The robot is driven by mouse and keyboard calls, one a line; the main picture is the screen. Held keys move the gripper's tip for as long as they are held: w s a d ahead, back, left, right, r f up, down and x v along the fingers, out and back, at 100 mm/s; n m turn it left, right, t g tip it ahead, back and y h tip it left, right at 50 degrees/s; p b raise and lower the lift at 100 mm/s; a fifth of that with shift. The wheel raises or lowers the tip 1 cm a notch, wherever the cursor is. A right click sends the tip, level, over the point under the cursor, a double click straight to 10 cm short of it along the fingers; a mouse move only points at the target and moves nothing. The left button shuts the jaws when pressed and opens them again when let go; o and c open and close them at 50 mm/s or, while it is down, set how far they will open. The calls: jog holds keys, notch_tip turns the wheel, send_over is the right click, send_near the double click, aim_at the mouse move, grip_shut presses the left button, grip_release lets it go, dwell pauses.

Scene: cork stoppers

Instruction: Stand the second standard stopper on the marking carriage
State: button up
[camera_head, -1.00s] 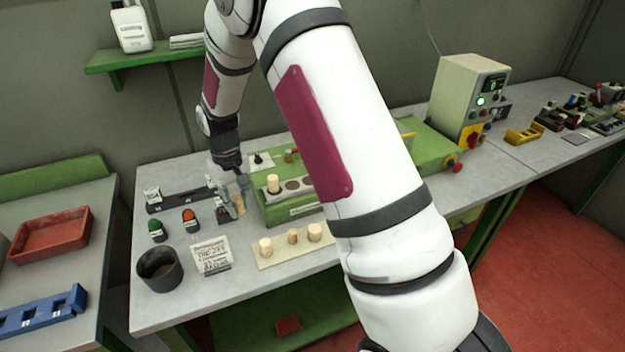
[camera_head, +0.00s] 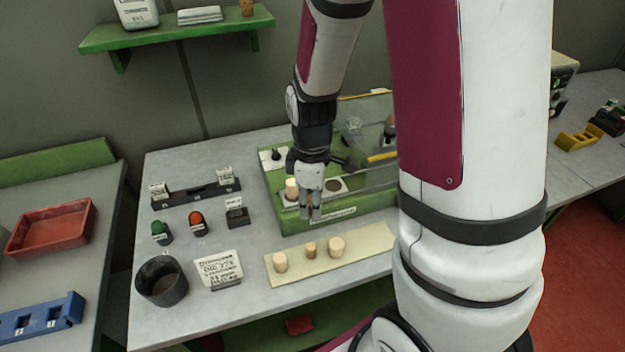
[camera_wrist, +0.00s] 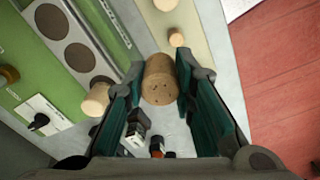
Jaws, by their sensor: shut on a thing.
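My gripper (camera_head: 312,214) is shut on a tan cork stopper (camera_wrist: 159,80), which sits between the green finger pads in the wrist view. In the head view the fingers largely hide this stopper. They point down at the front of the green machine. The marking carriage, a pale strip with round dark seats (camera_wrist: 78,56), lies left of the held stopper in the wrist view. One stopper (camera_head: 291,188) stands on its left end; it also shows in the wrist view (camera_wrist: 96,98). At least one seat (camera_head: 333,185) right of it is empty.
Three stoppers, including a small middle one (camera_head: 311,249), stand on a cream mat (camera_head: 365,244) in front of the machine. A dark cup (camera_head: 161,280), a printed card (camera_head: 218,268) and a black gauge bar (camera_head: 196,193) stand left. A clear panel (camera_head: 365,120) rises behind the carriage.

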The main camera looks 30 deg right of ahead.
jog(key=w+d, duration=0.2)
jog(key=w, duration=0.1)
jog(key=w+d, duration=0.2)
jog(key=w, duration=0.1)
jog(key=w+d+f, duration=0.1)
jog(key=w+d, duration=0.1)
jog(key=w, duration=0.1)
jog(key=shift+w, duration=0.2)
jog(key=shift+f+p, duration=0.65)
jog(key=shift+f, duration=1.15)
jog(key=shift+f, duration=0.1)
jog(key=o, duration=0.7)
